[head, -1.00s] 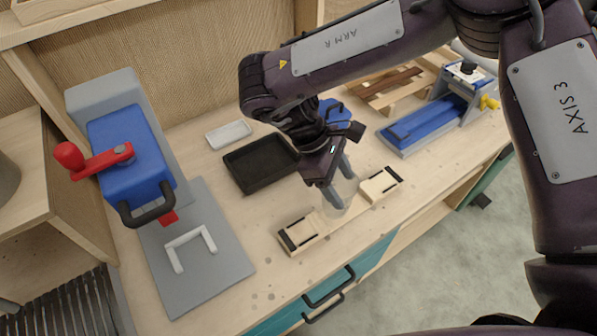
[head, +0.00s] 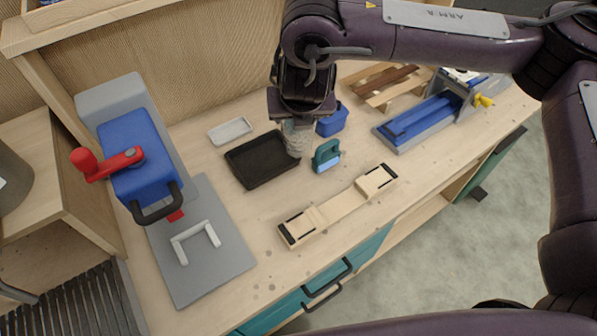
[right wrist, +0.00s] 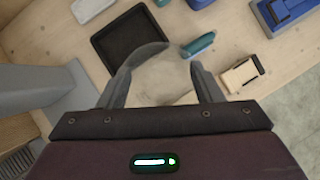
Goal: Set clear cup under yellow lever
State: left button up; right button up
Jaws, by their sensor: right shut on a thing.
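My right gripper (head: 298,122) is shut on the clear cup (head: 297,142) and holds it beside the right edge of the black tray. The cup is see-through and faint, partly covered by the gripper. In the right wrist view the gripper's two fingers (right wrist: 163,82) reach along the sides of the cup (right wrist: 158,76). A yellow handle (head: 484,101) sticks out from the right end of a blue and grey fixture (head: 425,120) at the back right. My left gripper is not in view.
A blue press (head: 135,150) with a red lever (head: 110,165) stands at left on a grey plate (head: 190,275). The black tray (head: 237,172), a white tray (head: 230,131), a teal tool (head: 326,156), a blue bin (head: 333,120) and a wooden holder (head: 338,205) occupy the bench.

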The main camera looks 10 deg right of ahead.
jog(key=shift+w+a+f+n+y+b, duration=0.1)
jog(key=shift+w+f+n+y+b, duration=0.3)
jog(key=shift+f, duration=2.6)
jog(key=shift+w+a+f+n+y+b, duration=0.1)
jog(key=shift+f+n+b, duration=0.55)
jog(key=shift+f, duration=2.3)
jog(key=shift+w+a+f+n+y+b, duration=0.2)
jog(key=shift+f+b, duration=0.65)
jog(key=shift+f, duration=2.15)
jog(key=shift+d, duration=0.15)
jog(key=shift+s+f, duration=0.1)
jog(key=shift+f, duration=0.1)
jog(key=o, duration=0.7)
jog(key=shift+r, duration=0.1)
jog(key=shift+o, duration=0.2)
